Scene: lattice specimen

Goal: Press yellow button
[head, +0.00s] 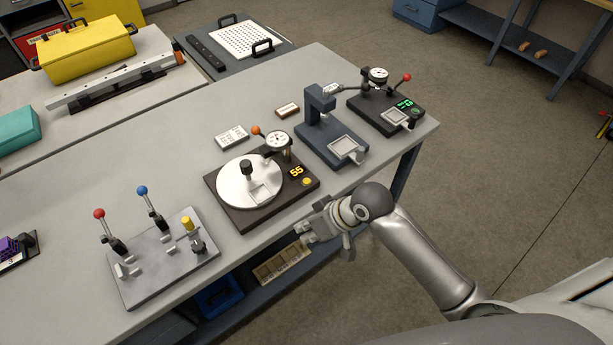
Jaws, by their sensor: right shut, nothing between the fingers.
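A small round yellow button (307,181) sits at the right corner of a dark base plate (237,222), below a display (296,170) that reads 55. The plate also carries a white disc (235,183) and a dial gauge (277,140). A yellow-topped piece (187,223) stands on a grey fixture plate (150,283) to the left; I cannot tell if it is a button. My right gripper (305,231) is shut and empty near the table's front edge, below the yellow button and apart from it. My left gripper is not in view.
The table (85,190) also holds a dark blue press stand (323,140) and a black gauge device (370,110) with a green display. Red (99,213) and blue (141,190) lever knobs rise from the grey fixture. Bare tabletop lies between the fixture and the disc plate.

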